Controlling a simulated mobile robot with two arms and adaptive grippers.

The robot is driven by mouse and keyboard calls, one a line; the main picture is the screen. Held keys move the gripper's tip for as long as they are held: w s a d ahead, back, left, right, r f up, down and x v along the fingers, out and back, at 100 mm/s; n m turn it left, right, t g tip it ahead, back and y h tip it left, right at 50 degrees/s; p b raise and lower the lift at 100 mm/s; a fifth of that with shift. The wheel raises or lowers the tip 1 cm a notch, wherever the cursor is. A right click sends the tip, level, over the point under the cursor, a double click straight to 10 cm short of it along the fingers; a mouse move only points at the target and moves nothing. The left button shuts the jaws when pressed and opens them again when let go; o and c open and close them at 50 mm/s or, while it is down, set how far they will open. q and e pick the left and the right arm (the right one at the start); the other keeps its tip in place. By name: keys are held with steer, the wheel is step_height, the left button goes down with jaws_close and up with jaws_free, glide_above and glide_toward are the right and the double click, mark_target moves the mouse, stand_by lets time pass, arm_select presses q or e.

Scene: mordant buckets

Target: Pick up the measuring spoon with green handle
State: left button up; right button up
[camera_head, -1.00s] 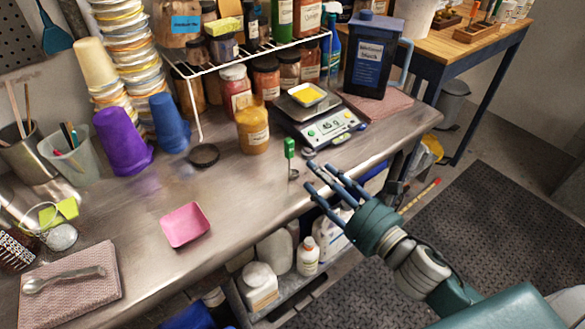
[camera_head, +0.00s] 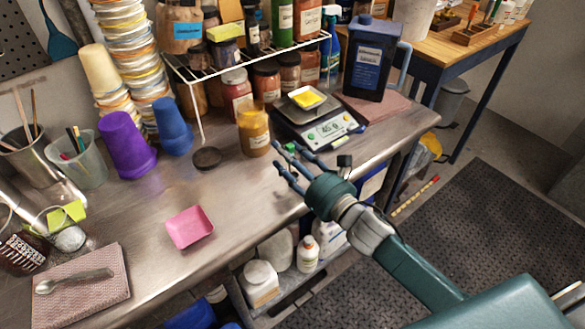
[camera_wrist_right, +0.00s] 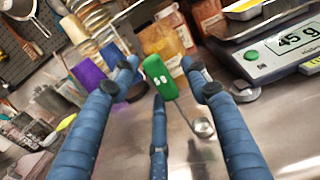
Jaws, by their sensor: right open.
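The measuring spoon with green handle shows in the right wrist view (camera_wrist_right: 162,76), handle up and tilted, with its small metal bowl (camera_wrist_right: 203,128) near the steel bench top. In the head view only a bit of its green handle (camera_head: 291,148) shows between my right gripper's fingers. My right gripper (camera_head: 284,166) is open, its blue fingers spread around the spoon's handle, just above the bench's front edge. In the wrist view the fingers (camera_wrist_right: 163,85) stand to either side of the handle and below it, with gaps. My left gripper is not in view.
A digital scale (camera_head: 335,130) with a yellow-filled dish stands just behind the gripper. An amber jar (camera_head: 254,130) and a dark lid (camera_head: 207,158) are to the left. A pink tray (camera_head: 190,227) lies nearer the front. The bench between tray and gripper is clear.

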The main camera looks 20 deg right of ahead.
steer(key=c, duration=1)
steer(key=shift+r, duration=0.1)
step_height(320, 180, up, 20)
steer(key=p, duration=0.1)
stand_by(0.4)
